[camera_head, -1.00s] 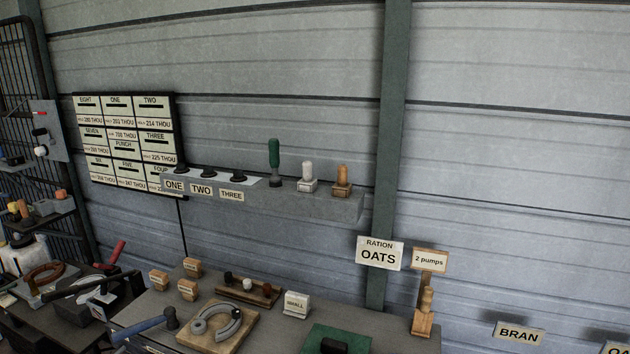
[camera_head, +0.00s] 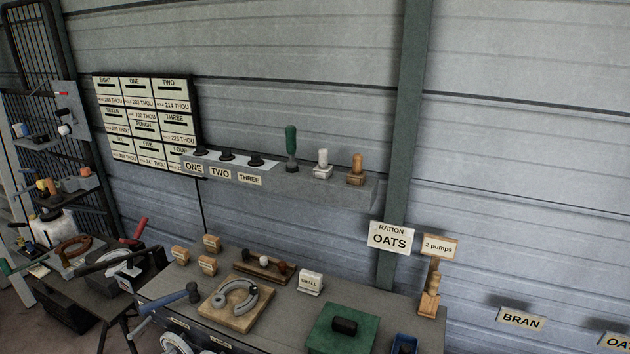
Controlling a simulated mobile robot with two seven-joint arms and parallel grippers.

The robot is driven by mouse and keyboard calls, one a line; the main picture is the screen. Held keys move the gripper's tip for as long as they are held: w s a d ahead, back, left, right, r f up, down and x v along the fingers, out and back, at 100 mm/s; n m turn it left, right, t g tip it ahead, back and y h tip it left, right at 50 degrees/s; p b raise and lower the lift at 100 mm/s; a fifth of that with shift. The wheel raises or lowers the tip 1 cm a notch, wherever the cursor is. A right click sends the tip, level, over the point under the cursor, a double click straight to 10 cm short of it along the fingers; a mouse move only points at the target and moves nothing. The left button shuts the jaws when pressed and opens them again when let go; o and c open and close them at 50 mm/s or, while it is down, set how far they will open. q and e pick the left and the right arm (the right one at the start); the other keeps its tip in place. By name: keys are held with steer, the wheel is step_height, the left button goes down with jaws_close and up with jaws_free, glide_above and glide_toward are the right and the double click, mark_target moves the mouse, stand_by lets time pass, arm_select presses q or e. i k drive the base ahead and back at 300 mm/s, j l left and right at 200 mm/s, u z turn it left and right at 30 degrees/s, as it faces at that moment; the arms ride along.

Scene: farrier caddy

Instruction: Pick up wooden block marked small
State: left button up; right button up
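The block marked SMALL (camera_head: 311,282) is whitish with a dark-lettered label on its front. It stands upright on the grey workbench (camera_head: 268,318), to the right of a wooden rack and behind a green pad. Nothing touches it from above. Neither of my grippers shows in the head view.
Around the block are a wooden rack with knobs (camera_head: 262,267), a horseshoe on a wooden board (camera_head: 237,297), a green pad with a black piece (camera_head: 344,325), and small labelled wooden blocks (camera_head: 207,265). A shelf (camera_head: 330,186) overhangs the bench's back. A blue-handled hammer (camera_head: 168,306) lies front left.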

mark_target(182, 255)
steer(key=i+j, duration=0.1)
steer(key=j, duration=0.25)
steer(key=i+j+u, duration=0.15)
steer(key=j, duration=0.6)
steer(key=i+j+u, duration=0.1)
steer(key=j, duration=0.25)
steer(key=i+j+u, duration=0.1)
steer(key=i+j, duration=0.1)
steer(key=j, duration=0.1)
